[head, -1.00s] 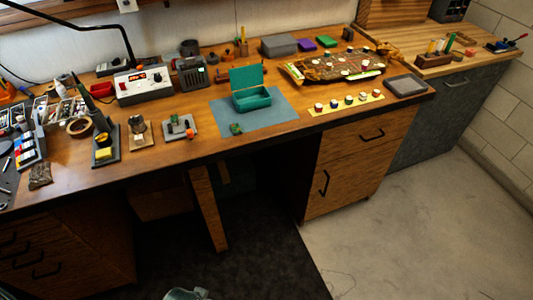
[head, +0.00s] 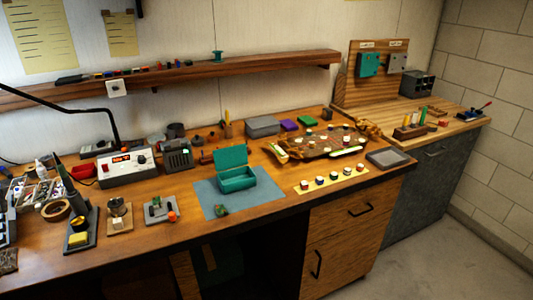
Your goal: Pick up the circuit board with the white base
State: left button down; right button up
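A small green piece that looks like a circuit board (head: 221,210) lies on the blue mat (head: 262,197), in front of an open teal box (head: 237,182). It is too small to tell whether its base is white. A light grey plate with small parts and an orange knob (head: 160,209) lies left of the mat. A teal panel (head: 368,65) and a grey panel (head: 397,63) are mounted on the upright wooden board at the back right; I cannot tell whether either is a circuit board. Neither of my grippers is in view.
The wooden workbench (head: 130,237) is crowded at left with a power unit (head: 127,165), tools and trays. A detailed model (head: 325,143) and a row of small pots (head: 333,178) stand at right. A shelf (head: 200,73) runs above. Open floor (head: 430,265) lies front right.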

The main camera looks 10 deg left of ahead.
aim_at(158, 203)
jog(key=j+z, duration=0.15)
jog(key=j, duration=0.3)
jog(key=k+j+z, duration=0.15)
jog(key=j, duration=0.25)
jog(key=j+z, duration=0.15)
jog(key=j, duration=0.3)
jog(key=k+j+z, duration=0.15)
jog(key=j, duration=0.25)
